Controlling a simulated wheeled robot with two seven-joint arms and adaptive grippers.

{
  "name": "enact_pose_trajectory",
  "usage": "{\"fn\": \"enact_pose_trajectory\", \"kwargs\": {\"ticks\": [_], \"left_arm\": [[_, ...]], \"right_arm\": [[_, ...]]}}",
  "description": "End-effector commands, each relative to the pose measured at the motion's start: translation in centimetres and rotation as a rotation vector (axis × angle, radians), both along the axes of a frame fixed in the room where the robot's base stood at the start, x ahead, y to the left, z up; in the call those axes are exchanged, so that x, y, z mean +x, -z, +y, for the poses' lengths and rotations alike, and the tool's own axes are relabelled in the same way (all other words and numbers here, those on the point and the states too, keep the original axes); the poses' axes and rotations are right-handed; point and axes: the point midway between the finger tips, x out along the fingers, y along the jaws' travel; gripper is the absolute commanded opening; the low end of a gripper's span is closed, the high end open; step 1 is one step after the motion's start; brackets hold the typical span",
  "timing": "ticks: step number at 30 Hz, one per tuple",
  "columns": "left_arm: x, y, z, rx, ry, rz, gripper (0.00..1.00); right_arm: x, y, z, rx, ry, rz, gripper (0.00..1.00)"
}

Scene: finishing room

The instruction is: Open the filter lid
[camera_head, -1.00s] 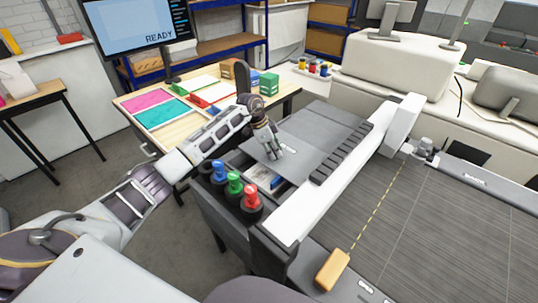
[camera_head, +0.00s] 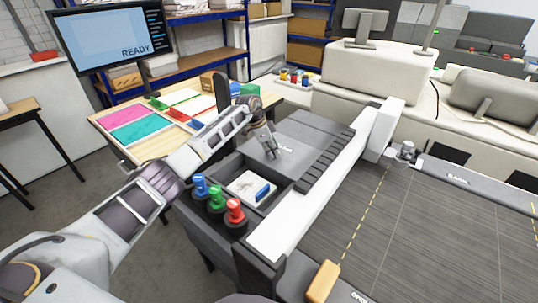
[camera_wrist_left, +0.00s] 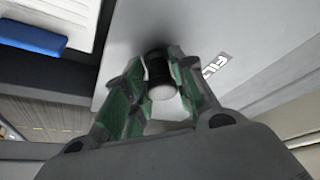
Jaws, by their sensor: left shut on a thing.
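The filter lid (camera_head: 292,157) is a flat grey panel on the machine's left side. It lies back from an open compartment, where a white filter piece (camera_head: 243,184) with a blue part (camera_head: 263,191) shows. My left gripper (camera_head: 271,152) is over the lid. In the left wrist view its green-padded fingers (camera_wrist_left: 160,85) are shut on a short black and pale knob (camera_wrist_left: 160,75) standing on the lid. A label reading "FIL" (camera_wrist_left: 215,68) is partly cut off beside it. The white piece and blue part (camera_wrist_left: 35,36) also show at upper left there.
Blue, green and red knobs (camera_head: 217,200) stand at the machine's near left corner. A wooden table (camera_head: 160,145) with coloured sheets and a monitor (camera_head: 115,40) are behind.

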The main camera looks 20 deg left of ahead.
Motion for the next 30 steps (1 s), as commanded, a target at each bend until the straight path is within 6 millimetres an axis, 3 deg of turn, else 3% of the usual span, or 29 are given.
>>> {"fn": "enact_pose_trajectory", "kwargs": {"ticks": [12, 29, 30], "left_arm": [[2.5, -0.1, -0.8, 0.001, -0.002, -0.004, 0.00], [2.9, -0.1, -0.9, -0.001, -0.001, -0.003, 0.00], [2.9, -0.2, -0.9, -0.001, -0.001, -0.003, 0.28]], "right_arm": [[0.0, 1.4, 0.0, 0.000, 0.000, 0.000, 0.00], [0.0, 1.5, 0.0, 0.000, 0.000, 0.000, 0.00], [0.0, 1.5, 0.0, 0.000, 0.000, 0.000, 0.00]]}}
